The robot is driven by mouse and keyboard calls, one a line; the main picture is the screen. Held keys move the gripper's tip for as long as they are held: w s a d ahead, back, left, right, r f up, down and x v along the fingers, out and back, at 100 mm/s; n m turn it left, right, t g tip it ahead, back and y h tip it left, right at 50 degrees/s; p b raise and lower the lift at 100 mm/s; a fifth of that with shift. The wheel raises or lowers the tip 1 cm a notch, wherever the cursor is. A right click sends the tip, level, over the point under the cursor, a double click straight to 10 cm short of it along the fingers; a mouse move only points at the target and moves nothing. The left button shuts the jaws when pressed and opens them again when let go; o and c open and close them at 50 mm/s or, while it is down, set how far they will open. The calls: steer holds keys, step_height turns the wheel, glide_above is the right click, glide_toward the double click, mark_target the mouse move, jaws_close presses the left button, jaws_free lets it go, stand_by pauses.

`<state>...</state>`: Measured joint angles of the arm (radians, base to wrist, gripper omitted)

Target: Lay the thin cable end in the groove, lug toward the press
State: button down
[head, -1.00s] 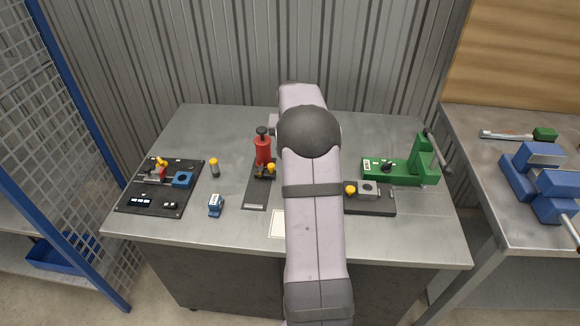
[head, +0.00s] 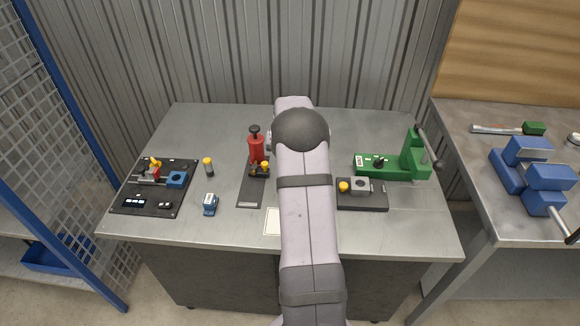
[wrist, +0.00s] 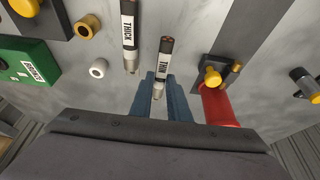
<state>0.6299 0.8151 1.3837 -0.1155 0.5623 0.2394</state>
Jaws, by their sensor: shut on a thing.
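The thin cable end (wrist: 165,55), a dark stub with a white THIN label and a metal lug, shows in the wrist view. My gripper (wrist: 158,82) is shut on it near the lug, with a blue finger on each side. The thick cable end (wrist: 129,30), labelled THICK, lies beside it to the left, apart. A red upright cylinder (head: 256,148) with a black top stands on a dark base plate (head: 250,190); it looks like the press. It also shows in the wrist view (wrist: 218,106). I cannot make out the groove. In the head view my arm hides gripper and cables.
A green lever tool (head: 395,166) and a grey block with a yellow knob (head: 359,186) stand right of my arm. Bare bench lies at the back left.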

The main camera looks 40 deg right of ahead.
steer(key=shift+f+p, duration=0.5)
steer(key=shift+f, duration=1.3)
steer(key=shift+f, duration=0.2)
steer(key=c, duration=1.7)
jaws_free()
steer(key=shift+r, duration=0.25)
steer(key=b+v, duration=0.2)
steer(key=v, duration=1)
steer(key=shift+b, duration=0.3)
steer(key=shift+a, duration=0.1)
